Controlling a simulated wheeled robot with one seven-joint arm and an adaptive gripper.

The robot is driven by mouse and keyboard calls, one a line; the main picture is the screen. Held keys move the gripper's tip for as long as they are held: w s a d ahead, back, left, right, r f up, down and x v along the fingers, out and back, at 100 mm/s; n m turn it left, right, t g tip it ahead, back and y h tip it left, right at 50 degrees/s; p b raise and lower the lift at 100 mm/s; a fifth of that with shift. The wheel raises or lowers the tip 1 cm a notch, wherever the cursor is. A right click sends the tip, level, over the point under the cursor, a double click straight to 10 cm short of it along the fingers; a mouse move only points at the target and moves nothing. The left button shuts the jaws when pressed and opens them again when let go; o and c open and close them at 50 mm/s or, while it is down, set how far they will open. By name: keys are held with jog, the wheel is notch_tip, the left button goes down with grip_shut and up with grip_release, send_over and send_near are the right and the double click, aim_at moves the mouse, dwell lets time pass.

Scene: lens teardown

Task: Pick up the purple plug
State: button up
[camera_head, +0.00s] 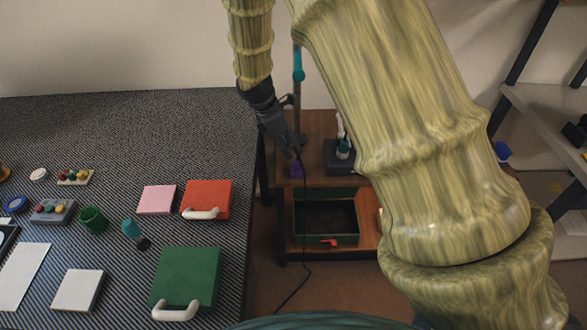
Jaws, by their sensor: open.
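The purple plug (297,170) is small in the head view, at the front left of the top of a small brown wooden stand. My gripper (292,152) reaches down from above, its dark fingers just above the plug and partly in front of it. The gripper is open. Whether its fingertips touch or straddle the plug cannot be told from here. A thin black cable (308,240) runs down from beside the fingertips past the front of the stand to the floor.
The stand (318,125) also carries a dark block (340,160) and a teal-topped post (298,65). A green bin (326,241) sits on its lower shelf. A patterned table (215,110) with red and green boxes is at left. My arm crosses the right side.

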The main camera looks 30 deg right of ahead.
jog(key=w, duration=0.1)
send_over(297, 160)
jog(key=a, duration=0.1)
jog(key=f, duration=0.4)
jog(key=shift+w, duration=0.2)
jog(key=shift+a+x, duration=0.15)
jog(key=shift+x, duration=1.15)
jog(key=shift+a+x, duration=0.2)
jog(key=shift+x, duration=1.15)
jog(key=shift+f, duration=0.15)
grip_shut()
